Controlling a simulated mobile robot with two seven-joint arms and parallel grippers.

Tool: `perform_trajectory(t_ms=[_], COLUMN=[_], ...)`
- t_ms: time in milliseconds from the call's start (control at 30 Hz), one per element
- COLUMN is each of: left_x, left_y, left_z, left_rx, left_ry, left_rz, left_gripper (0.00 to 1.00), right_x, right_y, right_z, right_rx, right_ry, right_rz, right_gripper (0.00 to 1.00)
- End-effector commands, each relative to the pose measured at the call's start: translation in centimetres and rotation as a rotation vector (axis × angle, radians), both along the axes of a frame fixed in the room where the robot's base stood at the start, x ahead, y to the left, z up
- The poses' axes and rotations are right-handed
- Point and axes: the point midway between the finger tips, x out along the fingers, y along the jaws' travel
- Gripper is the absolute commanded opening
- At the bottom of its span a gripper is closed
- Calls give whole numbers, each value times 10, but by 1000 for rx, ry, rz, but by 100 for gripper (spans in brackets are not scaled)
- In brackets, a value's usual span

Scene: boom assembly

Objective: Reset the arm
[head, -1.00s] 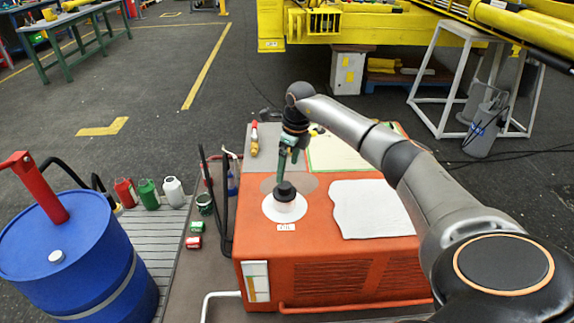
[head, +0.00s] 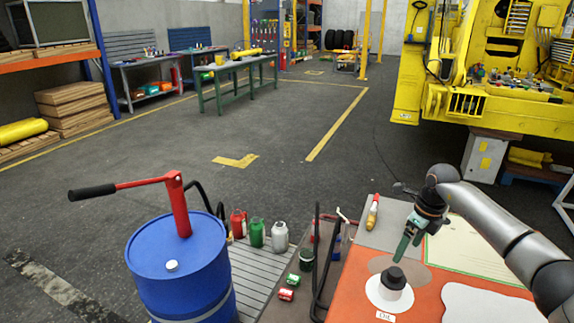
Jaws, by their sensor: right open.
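My right arm comes in from the right over the orange cabinet (head: 357,290). Its right gripper (head: 401,253) has green fingers, points down and is open. The fingertips are just above or at the top of a black-capped white filler (head: 394,278), which stands on a round white patch marked "OIL". I cannot tell whether they touch it. Nothing shows between the fingers. My left gripper is not in view.
A red-and-yellow tool (head: 372,212) lies on the cabinet. Yellow machinery (head: 490,100) is at back right. The middle floor is open.

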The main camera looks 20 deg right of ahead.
Motion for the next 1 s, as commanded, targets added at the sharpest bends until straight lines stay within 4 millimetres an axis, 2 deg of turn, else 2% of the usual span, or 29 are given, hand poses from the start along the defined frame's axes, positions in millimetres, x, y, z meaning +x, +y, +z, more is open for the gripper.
perform_trajectory(t_ms=[133, 267, 400, 467, 500, 600, 700, 833, 900, 1000], left_x=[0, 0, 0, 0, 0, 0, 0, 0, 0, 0], left_y=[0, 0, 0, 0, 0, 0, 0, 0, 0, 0], left_z=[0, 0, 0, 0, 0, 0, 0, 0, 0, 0], left_rx=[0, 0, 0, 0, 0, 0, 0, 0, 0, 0], left_ry=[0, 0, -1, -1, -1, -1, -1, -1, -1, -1], left_rz=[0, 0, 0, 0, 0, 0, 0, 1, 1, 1], left_gripper=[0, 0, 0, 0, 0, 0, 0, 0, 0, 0], right_x=[3, 9, 10, 8, 6, -5, -16, -29, -35, -44], right_y=[15, 61, 138, 173, 197, 254, 302, 343, 356, 365], right_z=[-8, -31, -59, -68, -72, -78, -77, -69, -65, -64], right_rx=[34, 152, 370, 478, 558, 769, 982, 1242, 1368, 1528], right_ry=[-12, -48, -101, -122, -134, -154, -161, -147, -130, -92], right_rz=[13, 44, 55, 44, 30, -38, -147, -353, -489, -714], right_gripper=[98, 98, 98, 98, 98, 98, 98, 98, 98, 98])
